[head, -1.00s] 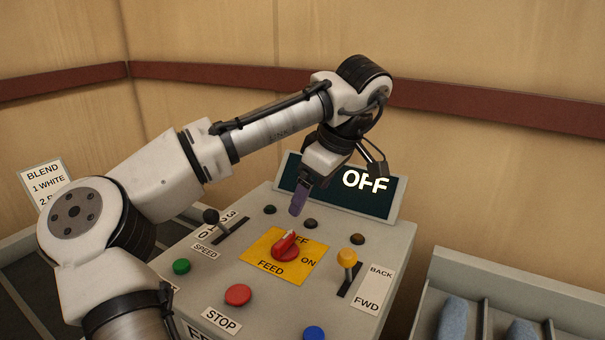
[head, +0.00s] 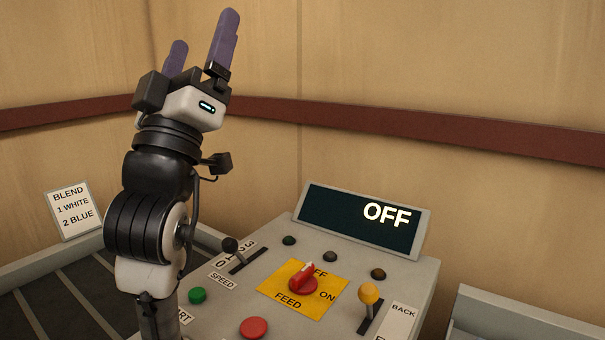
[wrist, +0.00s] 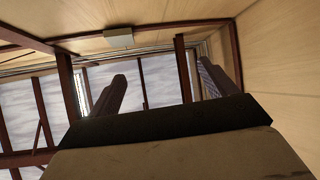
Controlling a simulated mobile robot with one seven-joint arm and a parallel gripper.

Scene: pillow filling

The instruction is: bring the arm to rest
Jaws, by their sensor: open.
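My gripper (head: 199,52) is raised at the upper left of the head view, with its two purple fingers pointing up. The fingers are apart and nothing is between them. In the wrist view my gripper (wrist: 158,85) shows the same two fingers spread against the ceiling and windows. My arm is folded upright to the left of the control panel (head: 232,300), and the gripper is well clear of it.
The panel carries a red feed knob (head: 303,284), a yellow-topped lever (head: 369,294), a black speed lever (head: 231,245) and buttons. Its display (head: 360,222) reads OFF. A blend card (head: 73,211) stands at the left by a slatted surface (head: 62,295). Wooden walls stand behind.

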